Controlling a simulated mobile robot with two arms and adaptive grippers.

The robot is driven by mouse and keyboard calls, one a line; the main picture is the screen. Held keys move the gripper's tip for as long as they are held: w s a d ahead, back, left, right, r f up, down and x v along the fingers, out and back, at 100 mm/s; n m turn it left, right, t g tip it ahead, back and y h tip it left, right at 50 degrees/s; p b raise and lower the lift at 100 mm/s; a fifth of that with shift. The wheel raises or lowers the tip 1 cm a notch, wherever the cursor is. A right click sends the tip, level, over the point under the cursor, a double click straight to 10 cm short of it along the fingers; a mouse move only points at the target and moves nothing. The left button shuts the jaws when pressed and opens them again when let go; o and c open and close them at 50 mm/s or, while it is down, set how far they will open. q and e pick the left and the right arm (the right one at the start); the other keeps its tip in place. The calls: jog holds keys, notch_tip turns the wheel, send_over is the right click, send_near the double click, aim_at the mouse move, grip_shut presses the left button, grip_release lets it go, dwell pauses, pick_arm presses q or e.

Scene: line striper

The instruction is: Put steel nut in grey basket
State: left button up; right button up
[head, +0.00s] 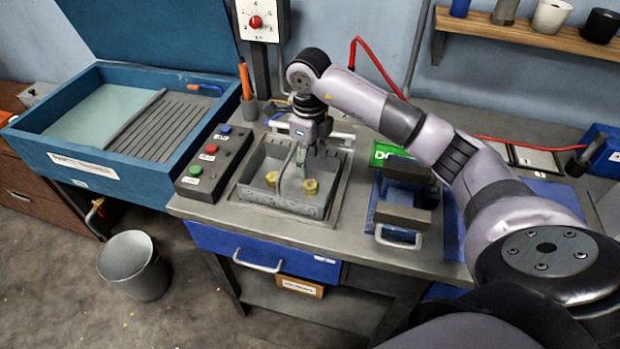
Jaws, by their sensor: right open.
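The grey basket (280,203) is a shallow rectangular tray with a thin arched handle, set in the bench top near the middle of the head view. Two small yellowish pieces (310,187) lie inside it, apart from each other. I cannot make out a steel nut in this view. It may be hidden by my gripper or too small to tell. My right gripper (312,158) points down over the back right part of the basket. It is open, and I see nothing held in it. My left gripper is not in view.
A button box (212,163) stands left of the basket, beside a blue sink-like tray (60,157). A blue vise-like block (402,200) stands to the right, near a green sign (388,152). A grey bucket (134,267) stands on the floor.

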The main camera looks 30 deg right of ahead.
jog(key=shift+r+b, duration=0.4)
jog(key=shift+r, duration=1.75)
